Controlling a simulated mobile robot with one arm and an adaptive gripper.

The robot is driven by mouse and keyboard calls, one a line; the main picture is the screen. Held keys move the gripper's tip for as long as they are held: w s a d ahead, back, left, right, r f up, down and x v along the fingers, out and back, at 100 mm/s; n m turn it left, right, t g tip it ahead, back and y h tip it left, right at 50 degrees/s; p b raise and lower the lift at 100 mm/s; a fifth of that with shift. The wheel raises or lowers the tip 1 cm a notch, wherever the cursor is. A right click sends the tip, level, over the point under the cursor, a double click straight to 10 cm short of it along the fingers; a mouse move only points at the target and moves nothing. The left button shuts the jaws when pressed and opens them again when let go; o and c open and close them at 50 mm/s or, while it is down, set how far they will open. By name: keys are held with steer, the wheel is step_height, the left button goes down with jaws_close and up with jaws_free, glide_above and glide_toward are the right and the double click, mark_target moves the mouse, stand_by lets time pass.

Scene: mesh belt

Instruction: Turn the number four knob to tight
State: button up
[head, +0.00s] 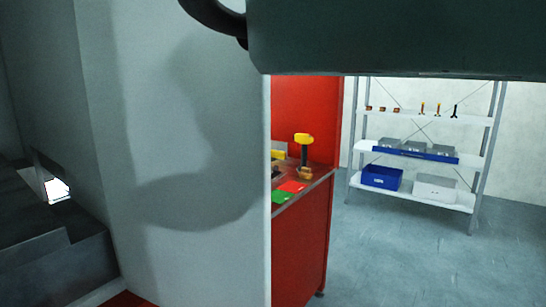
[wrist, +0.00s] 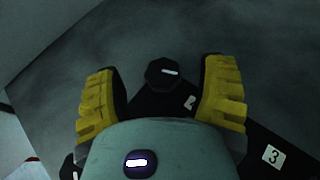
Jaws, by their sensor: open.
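In the wrist view a dark, faceted knob (wrist: 160,76) with a short white mark sits between the two yellow fingers of my gripper (wrist: 162,70). The fingers are spread wide, with a gap on each side of the knob. The white mark lies nearly level across the knob's face. A small pale label (wrist: 190,102) is just below and right of the knob; its digit is too dim to read surely. A white label with a 3 (wrist: 273,155) is at the lower right. I cannot make out a number four. My gripper and the knobs are not in the head view.
In the head view a large pale panel (head: 190,150) fills the left and middle. A red workstation (head: 302,240) with a yellow-headed tool (head: 304,140) stands behind it. A metal shelf (head: 415,200) with boxes is at the right. The grey floor (head: 400,260) before it is clear.

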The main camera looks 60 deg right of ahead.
steer(key=shift+w+a+f, duration=0.3)
steer(key=shift+w+f, duration=0.05)
steer(key=shift+w, duration=0.35)
steer(key=shift+o, duration=0.2)
